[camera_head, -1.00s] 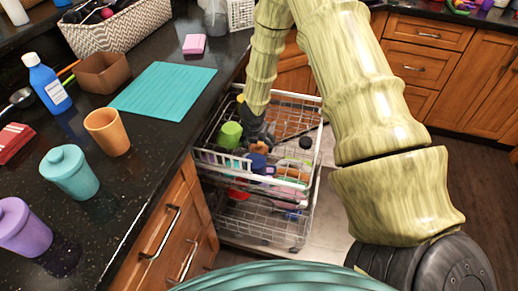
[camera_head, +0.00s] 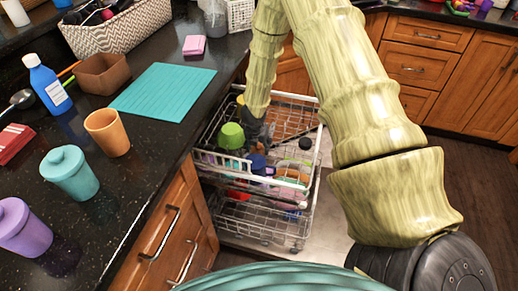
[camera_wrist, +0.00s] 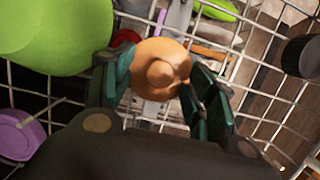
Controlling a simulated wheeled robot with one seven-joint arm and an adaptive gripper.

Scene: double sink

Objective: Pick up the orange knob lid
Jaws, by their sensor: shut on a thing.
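The orange knob lid (camera_wrist: 160,68) shows in the wrist view between the two dark green fingers of my gripper (camera_wrist: 165,85). The fingers are shut on it, one on each side, and its round knob faces the camera. The lid is over the wire dishwasher rack (camera_wrist: 40,100). In the head view my gripper (camera_head: 256,140) is low in the upper rack (camera_head: 205,170), and the lid is mostly hidden there by the arm and gripper. I cannot tell whether the lid touches the rack wires.
A green cup (camera_wrist: 50,35) is close on the left of my gripper, with a purple item (camera_wrist: 15,135) below it. A dark round item (camera_wrist: 300,57) is at the right. The counter (camera_head: 130,185) holds a teal mat (camera_head: 165,92), an orange cup (camera_head: 107,132) and lidded jars.

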